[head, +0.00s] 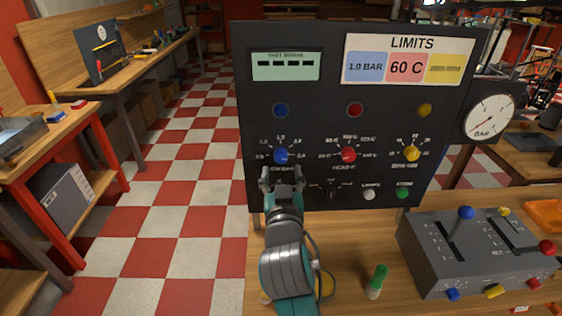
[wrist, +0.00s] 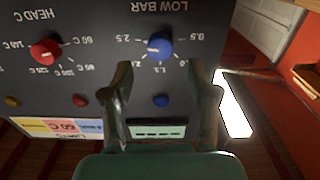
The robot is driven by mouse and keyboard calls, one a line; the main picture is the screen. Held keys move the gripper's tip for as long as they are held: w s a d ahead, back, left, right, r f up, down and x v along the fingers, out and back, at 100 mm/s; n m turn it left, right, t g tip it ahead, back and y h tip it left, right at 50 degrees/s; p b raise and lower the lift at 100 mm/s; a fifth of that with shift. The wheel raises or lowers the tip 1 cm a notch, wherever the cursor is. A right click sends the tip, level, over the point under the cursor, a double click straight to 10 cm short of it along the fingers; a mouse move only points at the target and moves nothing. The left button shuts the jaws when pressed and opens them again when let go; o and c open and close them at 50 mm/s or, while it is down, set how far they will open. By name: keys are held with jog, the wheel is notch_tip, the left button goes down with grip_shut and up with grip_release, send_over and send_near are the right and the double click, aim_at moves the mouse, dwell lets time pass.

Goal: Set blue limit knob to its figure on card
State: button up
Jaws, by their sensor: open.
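The blue limit knob (head: 281,155) sits under LOW BAR's dial figures on the dark panel, at left; it also shows in the wrist view (wrist: 159,46), upside down. Its pale pointer mark seems to lie toward the 2.5 side, but it is small. The LIMITS card (head: 408,38) is at the panel's top right; its blue field (head: 365,67) reads 1.0 BAR. My gripper (head: 281,176) is open just in front of and below the knob. In the wrist view its fingers (wrist: 160,76) stand apart with the knob beyond the gap. I see no contact.
A red knob (head: 348,155) and a yellow knob (head: 411,153) are to the right in the same row. Coloured lamps sit above them. A lever box (head: 425,255) and a green-topped peg (head: 377,281) stand on the bench at right.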

aim_at(281, 159)
jog(key=shift+w, duration=2.6)
grip_shut()
